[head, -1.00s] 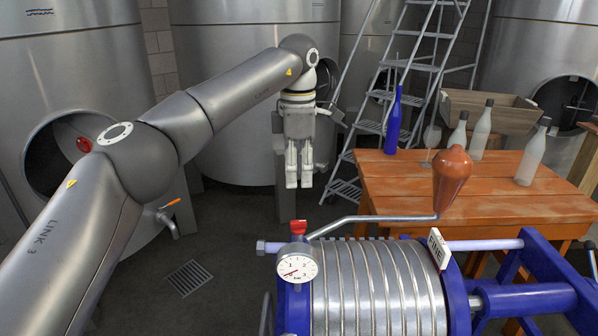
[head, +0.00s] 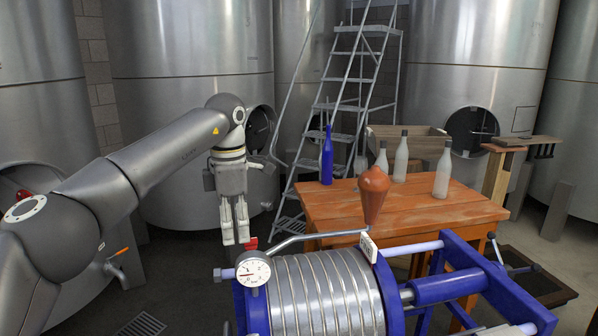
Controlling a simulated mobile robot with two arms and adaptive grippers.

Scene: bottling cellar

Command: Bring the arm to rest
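My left arm comes in from the left, and its gripper (head: 235,238) hangs with the fingers pointing down. It is in the air left of the wooden table, and in the picture its tips come close above the red valve on the blue machine. The two fingers look nearly parallel with a narrow gap, and nothing shows between them. Whether they count as open or shut is unclear. My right gripper is not in view.
A blue-framed machine with a ribbed steel drum (head: 325,295), a gauge (head: 253,270) and a crank with a brown knob (head: 373,190) fills the front. The orange table (head: 440,205) carries a blue bottle (head: 327,160), several pale bottles and a wooden crate (head: 425,143). Steel tanks and a ladder (head: 345,95) stand behind.

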